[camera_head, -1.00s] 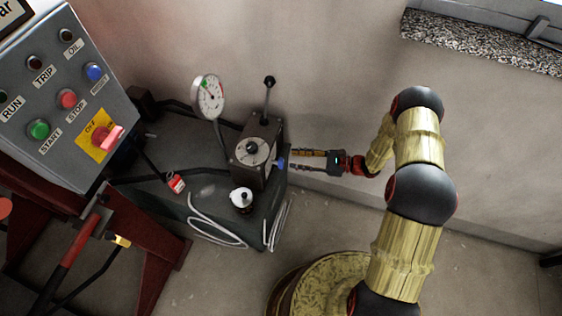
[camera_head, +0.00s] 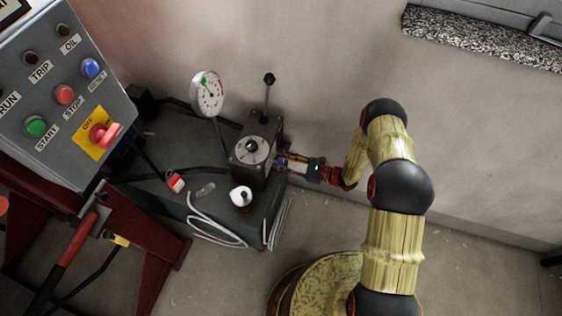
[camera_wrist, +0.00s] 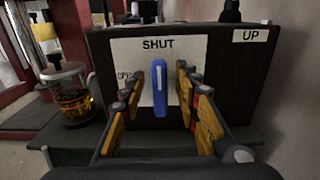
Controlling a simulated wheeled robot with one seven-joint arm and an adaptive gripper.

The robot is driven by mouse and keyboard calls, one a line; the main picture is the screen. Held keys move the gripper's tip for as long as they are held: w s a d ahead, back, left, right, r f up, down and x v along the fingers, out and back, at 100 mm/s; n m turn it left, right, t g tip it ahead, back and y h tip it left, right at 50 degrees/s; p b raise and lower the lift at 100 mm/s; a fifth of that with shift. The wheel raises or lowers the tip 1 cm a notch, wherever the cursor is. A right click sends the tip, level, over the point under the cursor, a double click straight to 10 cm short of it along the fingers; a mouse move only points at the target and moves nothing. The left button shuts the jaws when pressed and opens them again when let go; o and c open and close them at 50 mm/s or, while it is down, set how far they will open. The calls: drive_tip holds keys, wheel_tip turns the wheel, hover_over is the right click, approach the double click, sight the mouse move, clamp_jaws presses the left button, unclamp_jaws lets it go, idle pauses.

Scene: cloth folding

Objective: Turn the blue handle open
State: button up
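The blue handle (camera_wrist: 159,88) stands upright on a white plate (camera_wrist: 145,52) on the dark box. The plate reads SHUT above the handle, and a partly hidden label at its left seems to read OPEN. My gripper (camera_wrist: 158,82) is open, with one finger on each side of the handle and a visible gap to both. In the head view my gripper (camera_head: 285,160) is at the right side of the box (camera_head: 257,150). The handle is small and mostly hidden by the fingers there.
A round gauge (camera_head: 208,93) and a black-knobbed lever (camera_head: 268,90) rise behind and above the box. A white-topped jar (camera_head: 241,197) stands in front of it. A control panel (camera_head: 60,105) is at the left. The floor at right is clear.

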drive_tip(key=shift+a, duration=0.1)
drive_tip(key=shift+c, duration=1.2)
clamp_jaws()
